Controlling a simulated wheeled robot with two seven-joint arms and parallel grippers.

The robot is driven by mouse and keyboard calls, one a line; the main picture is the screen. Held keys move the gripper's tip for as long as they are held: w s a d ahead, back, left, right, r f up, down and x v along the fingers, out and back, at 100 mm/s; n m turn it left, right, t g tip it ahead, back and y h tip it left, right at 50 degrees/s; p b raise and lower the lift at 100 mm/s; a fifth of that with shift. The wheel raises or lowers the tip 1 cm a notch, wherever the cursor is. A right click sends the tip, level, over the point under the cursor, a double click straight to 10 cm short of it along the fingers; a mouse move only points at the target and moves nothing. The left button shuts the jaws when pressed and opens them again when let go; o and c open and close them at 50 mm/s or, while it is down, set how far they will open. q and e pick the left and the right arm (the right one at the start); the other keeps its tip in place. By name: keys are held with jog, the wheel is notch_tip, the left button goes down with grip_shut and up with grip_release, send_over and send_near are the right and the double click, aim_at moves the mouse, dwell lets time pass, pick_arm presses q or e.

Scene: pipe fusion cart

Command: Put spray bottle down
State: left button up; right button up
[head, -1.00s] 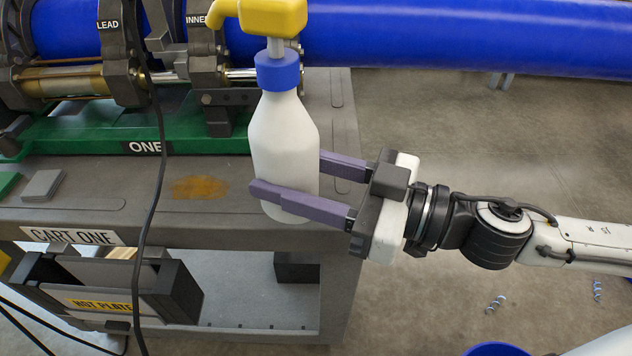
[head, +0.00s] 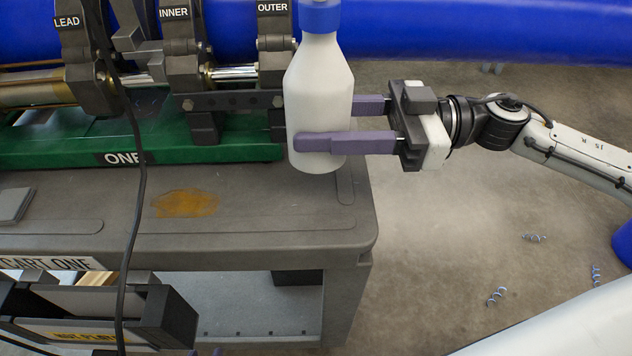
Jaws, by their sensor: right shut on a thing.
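The spray bottle (head: 318,92) is white with a blue collar, and its upper end is cut off by the top of the head view. It is upright over the right end of the cart's grey top (head: 270,205), beside the green base. I cannot tell whether its bottom touches the top. My right gripper (head: 322,122) comes in from the right and is shut on the bottle's lower body, one finger in front and one behind.
The green base (head: 200,145) marked ONE carries clamps and rods behind the bottle. A blue pipe (head: 450,38) runs across the back. A black cable (head: 138,190) hangs over the cart's front. An orange stain (head: 185,203) marks the bare top. A hot plate holder (head: 95,322) sits lower left.

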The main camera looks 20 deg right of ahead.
notch_tip(320, 180, down, 9)
jog(key=shift+s+r+b, duration=0.1)
jog(key=shift+s+b, duration=0.05)
jog(key=shift+b, duration=0.6)
jog(key=o, duration=1.4)
jog(key=shift+f, duration=0.2)
jog(key=shift+r, duration=0.1)
jog(key=v, duration=1.2)
jog(key=shift+r, duration=0.1)
